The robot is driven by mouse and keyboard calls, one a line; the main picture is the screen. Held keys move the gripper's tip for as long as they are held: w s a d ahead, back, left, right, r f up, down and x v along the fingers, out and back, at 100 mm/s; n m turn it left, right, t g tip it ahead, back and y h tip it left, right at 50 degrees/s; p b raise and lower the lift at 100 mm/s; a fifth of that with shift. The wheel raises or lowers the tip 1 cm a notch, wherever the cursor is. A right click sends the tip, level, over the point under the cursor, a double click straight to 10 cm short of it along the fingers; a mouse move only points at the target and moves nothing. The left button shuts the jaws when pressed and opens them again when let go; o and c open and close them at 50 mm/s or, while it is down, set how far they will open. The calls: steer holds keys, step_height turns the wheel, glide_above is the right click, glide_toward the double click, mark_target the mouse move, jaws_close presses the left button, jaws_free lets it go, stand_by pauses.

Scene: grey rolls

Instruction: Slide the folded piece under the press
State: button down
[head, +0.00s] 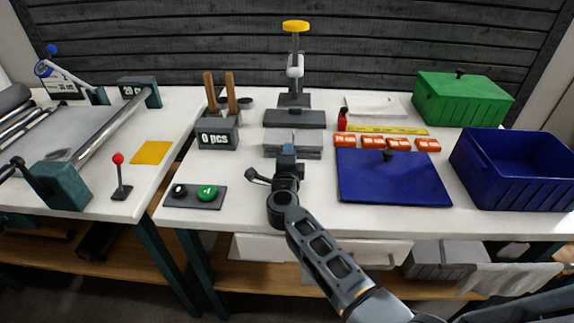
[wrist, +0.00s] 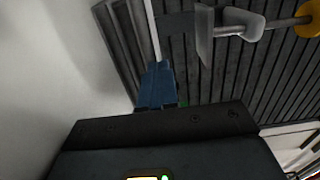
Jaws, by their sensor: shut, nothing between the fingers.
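A folded grey piece (head: 308,148) lies flat on the white table, just in front of the press. The press has a yellow top (head: 295,26), a grey column and a dark base (head: 295,118). My gripper (head: 287,152) is shut and empty at the near edge of the folded piece and hides part of it; I cannot tell whether they touch. In the wrist view the blue fingers (wrist: 158,80) are together. The press column and its yellow knob (wrist: 308,18) show at the upper right there, and the folded piece is not clear.
A counter box reading "0 pcs" (head: 217,134) stands to the left, with a button panel (head: 195,196) nearer. A blue board (head: 390,180), orange blocks (head: 372,142) and a blue bin (head: 520,165) are to the right.

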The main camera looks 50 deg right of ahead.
mark_target(290, 137)
steer(key=b+x, duration=0.1)
steer(key=x, duration=0.6)
steer(key=shift+w+d, duration=0.2)
steer(key=shift+d, duration=0.1)
steer(key=shift+a, duration=0.1)
